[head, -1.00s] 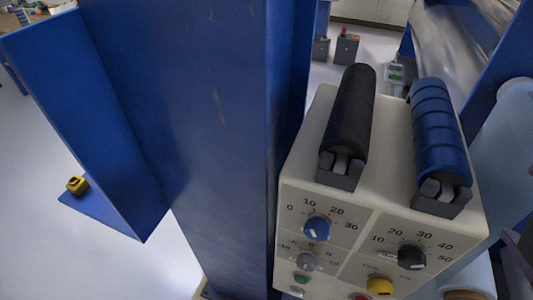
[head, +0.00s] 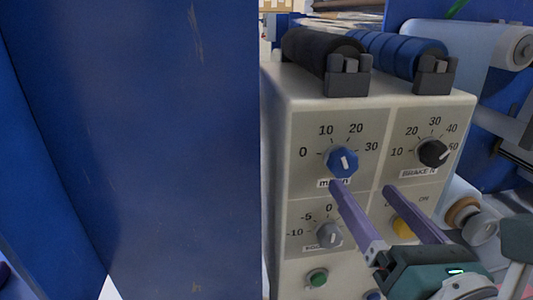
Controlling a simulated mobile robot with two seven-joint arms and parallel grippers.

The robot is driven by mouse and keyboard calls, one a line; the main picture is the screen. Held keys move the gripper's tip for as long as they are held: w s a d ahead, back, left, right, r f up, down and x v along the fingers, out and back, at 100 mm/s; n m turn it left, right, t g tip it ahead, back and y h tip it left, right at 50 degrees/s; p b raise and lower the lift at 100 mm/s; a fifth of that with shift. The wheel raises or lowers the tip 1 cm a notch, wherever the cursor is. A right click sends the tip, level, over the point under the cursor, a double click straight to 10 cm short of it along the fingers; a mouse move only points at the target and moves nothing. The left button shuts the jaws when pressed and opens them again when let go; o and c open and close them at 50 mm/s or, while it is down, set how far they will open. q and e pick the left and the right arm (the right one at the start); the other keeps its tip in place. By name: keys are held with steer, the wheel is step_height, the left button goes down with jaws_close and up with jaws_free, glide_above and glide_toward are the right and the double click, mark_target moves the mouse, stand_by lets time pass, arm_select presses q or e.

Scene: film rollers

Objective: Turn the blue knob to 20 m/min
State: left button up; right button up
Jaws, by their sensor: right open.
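The blue knob (head: 342,162) is on the upper left of the control box's front panel, under a scale marked 0, 10, 20 and 30. It has a short white mark on its face; which number it points to is hard to tell. A label below it is partly covered by a finger. My right gripper (head: 362,188) comes in from the lower right with its two purple fingers apart and nothing between them. Its left fingertip is just below the blue knob; contact is not clear.
A black knob (head: 432,153) is on the right, a grey knob (head: 329,235) below the blue one. A yellow knob (head: 403,228) is partly behind a finger. A green button (head: 318,278) is lower down. A blue column (head: 150,130) stands close left. Black (head: 322,52) and blue (head: 395,50) rollers lie on top.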

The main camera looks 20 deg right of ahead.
mark_target(347, 168)
steer(key=x, duration=0.6)
steer(key=shift+p, duration=0.3)
jaws_close()
